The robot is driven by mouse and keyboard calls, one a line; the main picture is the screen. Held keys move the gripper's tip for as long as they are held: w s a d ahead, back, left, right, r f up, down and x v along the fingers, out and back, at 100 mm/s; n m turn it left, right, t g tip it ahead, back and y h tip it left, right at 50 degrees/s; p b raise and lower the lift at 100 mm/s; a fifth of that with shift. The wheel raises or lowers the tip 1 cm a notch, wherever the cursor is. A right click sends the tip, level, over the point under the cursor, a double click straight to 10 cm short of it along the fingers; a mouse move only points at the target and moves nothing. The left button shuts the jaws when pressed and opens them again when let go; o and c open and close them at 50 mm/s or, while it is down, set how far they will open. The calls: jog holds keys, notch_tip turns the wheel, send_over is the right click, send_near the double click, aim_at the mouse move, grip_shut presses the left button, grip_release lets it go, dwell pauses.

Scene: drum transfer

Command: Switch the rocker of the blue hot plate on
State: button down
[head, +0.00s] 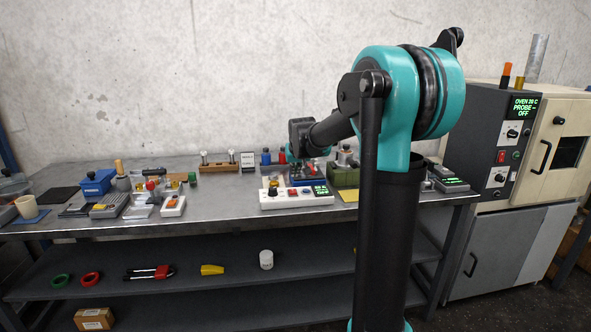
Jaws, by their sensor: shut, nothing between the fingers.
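The blue hot plate (307,182) stands on the bench near the middle of the head view, with a small green-lit display at its right front. Its rocker is too small to make out. My arm reaches over the bench from the right, and my gripper (302,172) points down at the hot plate, small and dark against it. It is shut with nothing in it. I cannot tell whether the fingertips touch the hot plate.
A wooden rack (217,165) and a small sign (247,160) stand at the back left.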

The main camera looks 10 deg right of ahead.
aim_at(293, 192)
jog(key=x, duration=0.4)
jog(key=shift+w+f, duration=0.25)
jog(key=shift+f, duration=0.05)
jog(key=f, duration=0.3)
jog(key=shift+s, duration=0.25)
jog(key=shift+s+f, duration=0.1)
jog(key=shift+f, duration=0.35)
jog(key=shift+f, duration=0.1)
jog(key=shift+s+f+t, duration=0.1)
jog(key=shift+f+t, duration=0.2)
jog(key=shift+t, duration=0.1)
jog(key=shift+r, duration=0.15)
jog(key=shift+r, duration=0.7)
